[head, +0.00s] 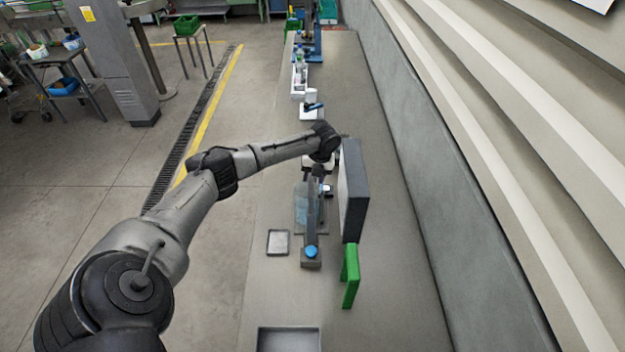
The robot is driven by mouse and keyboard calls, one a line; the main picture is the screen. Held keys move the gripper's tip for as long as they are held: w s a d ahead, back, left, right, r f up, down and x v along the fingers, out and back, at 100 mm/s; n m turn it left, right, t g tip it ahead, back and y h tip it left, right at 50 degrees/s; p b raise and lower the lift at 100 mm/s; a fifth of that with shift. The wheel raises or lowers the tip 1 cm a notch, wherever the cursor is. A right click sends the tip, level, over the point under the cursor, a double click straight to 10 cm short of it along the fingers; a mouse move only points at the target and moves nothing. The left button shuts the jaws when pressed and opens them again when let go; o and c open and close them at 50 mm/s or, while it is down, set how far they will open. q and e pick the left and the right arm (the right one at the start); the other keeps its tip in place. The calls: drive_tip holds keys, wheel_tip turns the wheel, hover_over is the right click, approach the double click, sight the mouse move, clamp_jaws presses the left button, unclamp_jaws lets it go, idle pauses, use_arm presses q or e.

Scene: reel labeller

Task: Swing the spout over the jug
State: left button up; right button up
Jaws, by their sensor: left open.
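My left arm reaches in from the left, and its gripper (322,180) points down over the bench beside the dark upright panel. The gripper is open; its fingertips are small and partly lost against the things below. A grey bar with a blue round knob (311,251) stands under and in front of it. A pale bluish, see-through shape (301,205) shows just left of the bar. I cannot tell for sure which of these is the spout or the jug, nor whether the gripper touches anything. My right gripper is not in view.
The dark panel (353,195) and a green bracket (350,278) stand right of the bar. A small tray (278,231) lies to the left, and a larger tray (289,328) nearer. A white item with a blue lever (312,107) stands farther back. The bench's right side is clear.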

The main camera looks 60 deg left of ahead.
use_arm(q)
wheel_tip(320, 180, up, 12)
drive_tip(key=w+d+b, duration=0.1)
drive_tip(key=w+b, duration=0.1)
idle(0.9)
